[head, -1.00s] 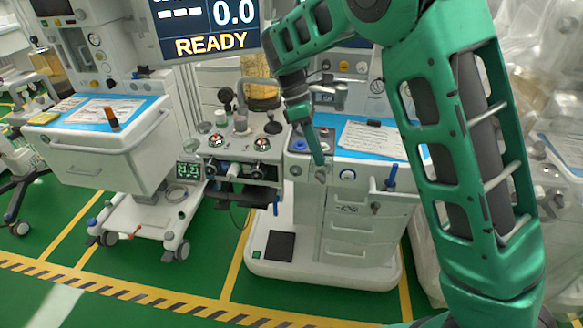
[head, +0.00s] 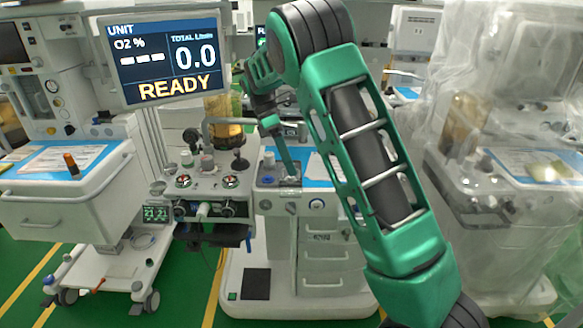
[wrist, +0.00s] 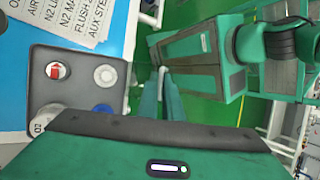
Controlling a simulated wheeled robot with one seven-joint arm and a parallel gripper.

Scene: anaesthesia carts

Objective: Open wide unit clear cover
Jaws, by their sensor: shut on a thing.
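My gripper (head: 291,178) points down at the front of the middle cart's top, at the grey control panel (head: 278,172). In the wrist view the fingers (wrist: 162,95) are close together beside the panel (wrist: 82,62), around a pale narrow part (wrist: 162,72). I cannot tell whether this belongs to the clear cover. The panel carries a red-marked knob (wrist: 56,71), a white knob (wrist: 105,75) and a blue knob (wrist: 103,109). The cover's see-through sheet and its edges cannot be made out in either view.
A unit with gauges (head: 205,190) stands left of the panel, below a READY screen (head: 170,60). Another cart (head: 65,205) is at the left. A plastic-draped machine (head: 490,170) stands at the right. Labelled paper (wrist: 60,12) lies beside the panel.

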